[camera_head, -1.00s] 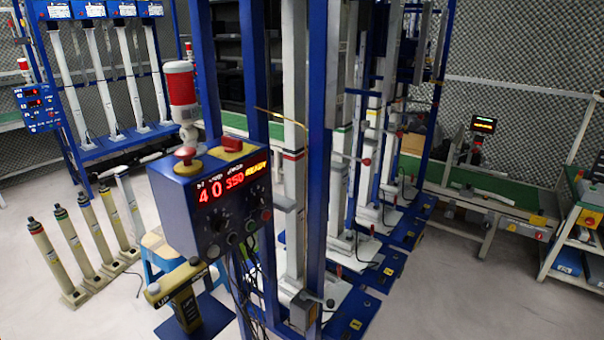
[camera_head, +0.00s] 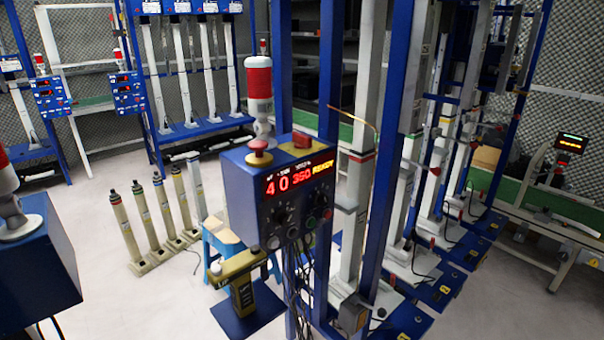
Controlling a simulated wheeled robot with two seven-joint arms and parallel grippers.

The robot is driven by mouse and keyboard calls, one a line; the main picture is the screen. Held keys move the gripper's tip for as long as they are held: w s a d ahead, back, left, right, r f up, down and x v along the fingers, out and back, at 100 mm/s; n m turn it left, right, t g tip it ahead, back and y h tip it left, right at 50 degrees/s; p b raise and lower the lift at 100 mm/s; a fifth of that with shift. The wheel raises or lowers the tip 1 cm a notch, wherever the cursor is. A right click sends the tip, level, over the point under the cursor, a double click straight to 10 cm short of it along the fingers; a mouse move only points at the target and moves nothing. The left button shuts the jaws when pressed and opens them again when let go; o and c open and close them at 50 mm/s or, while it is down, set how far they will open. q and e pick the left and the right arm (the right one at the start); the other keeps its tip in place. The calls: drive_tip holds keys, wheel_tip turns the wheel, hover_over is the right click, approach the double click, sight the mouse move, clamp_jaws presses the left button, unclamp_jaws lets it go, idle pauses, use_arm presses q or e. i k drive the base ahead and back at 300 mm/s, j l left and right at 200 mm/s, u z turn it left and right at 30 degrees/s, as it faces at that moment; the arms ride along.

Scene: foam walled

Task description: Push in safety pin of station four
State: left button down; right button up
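A row of test stations stands in blue frames at the right, each with a white column. The nearest white column (camera_head: 366,140) rises just right of the control box (camera_head: 277,190), whose red and yellow display reads about 40, 350 and READY. A small red-tipped part (camera_head: 435,171) sticks out beside a column; I cannot tell whether it is a safety pin. No station number is readable, so I cannot tell which is station four. Neither gripper is in view.
Several upright cream cylinders (camera_head: 165,205) stand on the floor at left centre. A yellow-and-black stand (camera_head: 243,285) is in front of the control box. Another blue box (camera_head: 35,265) fills the lower left edge. Light floor (camera_head: 140,305) is open between them.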

sight(516, 116)
drive_tip(key=i+l+z, duration=0.75)
drive_tip(key=i+l, duration=0.2)
drive_tip(key=i+l+z, duration=0.2)
drive_tip(key=i+z, duration=0.2)
drive_tip(key=i, duration=0.3)
